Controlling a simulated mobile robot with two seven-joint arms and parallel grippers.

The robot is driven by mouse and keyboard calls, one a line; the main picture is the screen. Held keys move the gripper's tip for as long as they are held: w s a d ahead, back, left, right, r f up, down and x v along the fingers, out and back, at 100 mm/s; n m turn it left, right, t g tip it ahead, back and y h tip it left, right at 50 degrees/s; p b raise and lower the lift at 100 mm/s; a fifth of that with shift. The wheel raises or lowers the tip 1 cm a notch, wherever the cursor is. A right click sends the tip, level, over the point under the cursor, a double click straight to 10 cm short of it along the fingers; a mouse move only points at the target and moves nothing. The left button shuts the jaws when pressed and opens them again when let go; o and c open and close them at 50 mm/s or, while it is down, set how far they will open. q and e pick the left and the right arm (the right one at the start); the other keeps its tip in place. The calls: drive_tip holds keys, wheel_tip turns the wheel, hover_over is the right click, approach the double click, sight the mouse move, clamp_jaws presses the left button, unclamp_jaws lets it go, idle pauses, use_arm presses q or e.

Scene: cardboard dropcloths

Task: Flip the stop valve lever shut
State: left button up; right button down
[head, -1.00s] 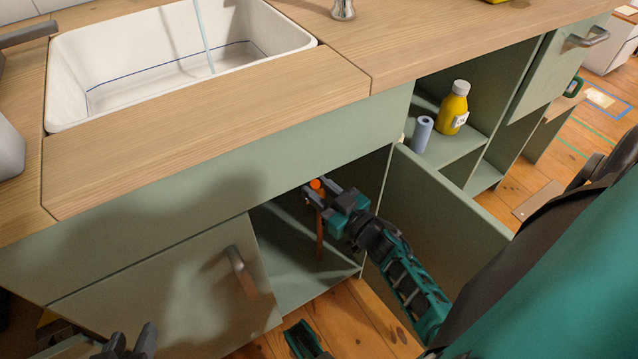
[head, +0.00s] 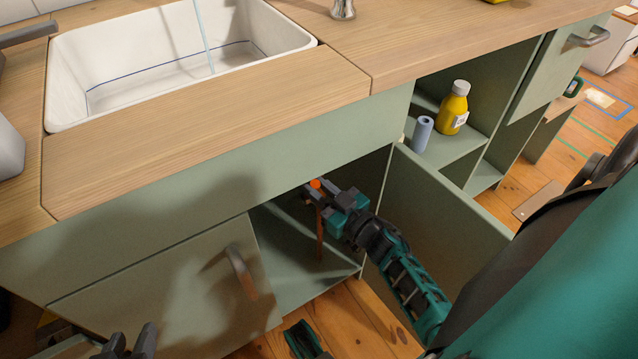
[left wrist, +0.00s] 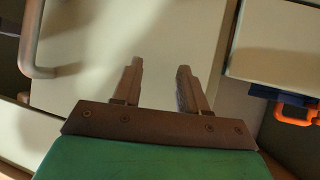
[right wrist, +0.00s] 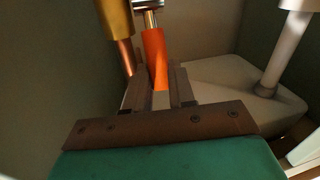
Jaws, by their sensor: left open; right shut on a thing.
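The orange stop valve lever (right wrist: 155,55) hangs down in the right wrist view below a metal valve fitting (right wrist: 147,5), with a copper pipe (right wrist: 125,55) just to its left. My right gripper (right wrist: 160,75) is shut on the lever's lower end, with one finger on each side. In the head view, a bit of the orange lever (head: 315,184) shows at my right gripper (head: 312,197) inside the open sink cabinet; the valve body is mostly hidden. My left gripper (head: 130,342) is open and empty, low in front of the closed cabinet door; it also shows in the left wrist view (left wrist: 160,70).
The right cabinet door (head: 440,205) stands open beside my right arm. The left door (head: 170,300) with its handle (head: 240,272) is shut. Water (head: 203,38) runs into the white sink (head: 75,70). A yellow bottle (head: 453,112) and a blue roll (head: 422,134) stand on the open shelf.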

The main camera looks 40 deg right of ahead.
drive_tip(key=shift+s+f, duration=0.1)
drive_tip(key=shift+f, duration=0.05)
drive_tip(key=f+t, duration=0.1)
drive_tip(key=s+n+t+y, duration=0.1)
drive_tip(key=t, duration=0.1)
drive_tip(key=s+f+t, duration=0.1)
drive_tip(key=t, duration=0.1)
drive_tip(key=shift+s+a+f, duration=0.15)
drive_tip(key=shift+a+f, duration=0.15)
drive_tip(key=shift+s+n+t, duration=0.15)
drive_tip(key=shift+n+t, duration=0.15)
idle(0.3)
drive_tip(key=c, duration=1.3)
unclamp_jaws()
drive_tip(key=shift+o, duration=0.4)
drive_tip(key=shift+d, duration=0.1)
drive_tip(key=shift+d, duration=0.1)
